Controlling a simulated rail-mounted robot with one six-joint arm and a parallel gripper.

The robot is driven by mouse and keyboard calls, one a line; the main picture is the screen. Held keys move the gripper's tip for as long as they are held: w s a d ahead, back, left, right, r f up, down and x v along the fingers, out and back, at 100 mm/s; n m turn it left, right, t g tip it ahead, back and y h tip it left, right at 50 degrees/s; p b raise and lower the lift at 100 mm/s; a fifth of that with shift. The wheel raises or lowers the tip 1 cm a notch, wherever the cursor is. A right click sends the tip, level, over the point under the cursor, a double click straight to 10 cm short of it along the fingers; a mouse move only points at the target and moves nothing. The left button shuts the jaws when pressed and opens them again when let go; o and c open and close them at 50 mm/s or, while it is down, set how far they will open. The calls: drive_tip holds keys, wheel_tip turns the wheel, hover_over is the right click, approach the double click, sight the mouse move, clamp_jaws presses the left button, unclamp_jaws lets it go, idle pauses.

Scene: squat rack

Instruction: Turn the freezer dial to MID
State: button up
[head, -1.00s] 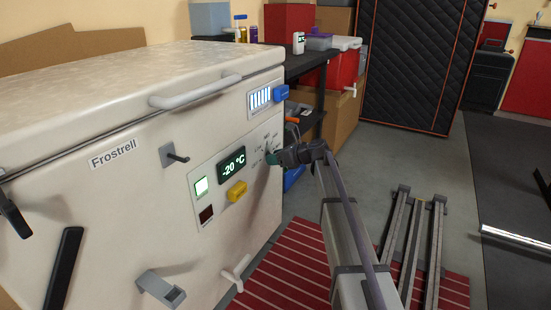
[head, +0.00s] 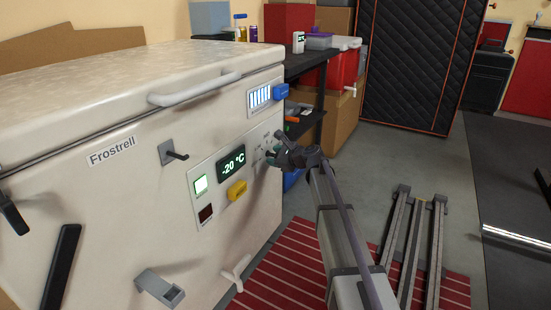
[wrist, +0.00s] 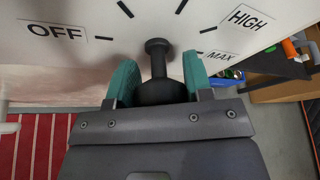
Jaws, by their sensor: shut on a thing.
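The freezer dial (wrist: 160,92) is a dark knob with a narrow neck and a rounded end, in the wrist view. It sits on a white face with black tick marks and the labels OFF (wrist: 57,31), HIGH (wrist: 250,20) and MAX (wrist: 219,57). Its rounded end lies between two ticks in the picture; no MID label shows there. My gripper (wrist: 160,84) has its teal fingers on both sides of the knob, shut on it. In the head view my gripper (head: 274,153) is at the right end of the freezer front and covers most of the dial.
A black shelf (head: 310,75) stands behind. Metal rails (head: 410,240) lie on the floor at right.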

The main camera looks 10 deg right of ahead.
drive_tip(key=shift+n, duration=0.4)
drive_tip(key=o, duration=0.9)
drive_tip(key=p+v, duration=0.3)
drive_tip(key=v, duration=0.8)
drive_tip(key=shift+a+f, duration=0.1)
